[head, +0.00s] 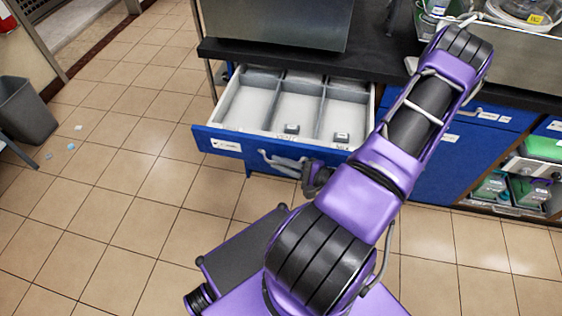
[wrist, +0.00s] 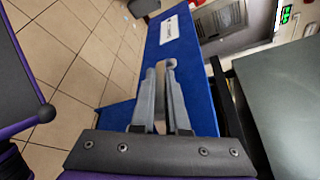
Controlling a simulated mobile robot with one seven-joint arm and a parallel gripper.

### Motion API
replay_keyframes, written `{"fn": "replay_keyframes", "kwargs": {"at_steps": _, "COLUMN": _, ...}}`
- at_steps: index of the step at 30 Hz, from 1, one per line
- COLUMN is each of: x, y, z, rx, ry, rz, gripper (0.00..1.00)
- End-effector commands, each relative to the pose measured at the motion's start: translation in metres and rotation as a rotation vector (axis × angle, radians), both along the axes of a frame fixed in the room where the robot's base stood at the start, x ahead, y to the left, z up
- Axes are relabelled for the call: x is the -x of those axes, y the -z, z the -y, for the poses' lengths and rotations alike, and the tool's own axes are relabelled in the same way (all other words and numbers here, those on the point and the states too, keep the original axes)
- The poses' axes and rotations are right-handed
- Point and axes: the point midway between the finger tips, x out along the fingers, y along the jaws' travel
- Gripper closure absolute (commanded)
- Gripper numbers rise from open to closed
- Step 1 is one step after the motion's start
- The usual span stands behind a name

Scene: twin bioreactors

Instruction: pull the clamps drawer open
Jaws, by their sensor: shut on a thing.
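The blue-fronted drawer (head: 238,146) stands pulled out from under the dark bench in the head view. Its white inside has three long compartments with grey dividers. A white label is on its front, too small to read in the head view. My gripper (head: 272,158) is at the drawer's front, on its handle (head: 264,154). In the wrist view, the two grey fingers (wrist: 165,66) are closed around the handle against the blue front (wrist: 188,70). The fingers hide most of the handle. My arm covers the drawer's right end.
Small dark items (head: 291,129) sit in the middle and right compartments. Other blue drawers (head: 484,118) and a shelf of green-lidded boxes (head: 540,150) are at right. A grey bin (head: 25,110) stands at far left.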

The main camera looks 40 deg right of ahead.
Motion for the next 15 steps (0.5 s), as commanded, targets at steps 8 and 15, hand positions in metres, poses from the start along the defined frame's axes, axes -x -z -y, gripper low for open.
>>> {"fn": "replay_keyframes", "kwargs": {"at_steps": 8, "x": 0.0006, "y": 0.0001, "z": 0.0012, "rx": 0.001, "ry": 0.002, "rz": -0.001, "gripper": 1.0}}
{"fn": "replay_keyframes", "kwargs": {"at_steps": 15, "x": 0.0002, "y": 0.0001, "z": 0.0007, "rx": 0.001, "ry": 0.002, "rz": -0.001, "gripper": 0.75}}
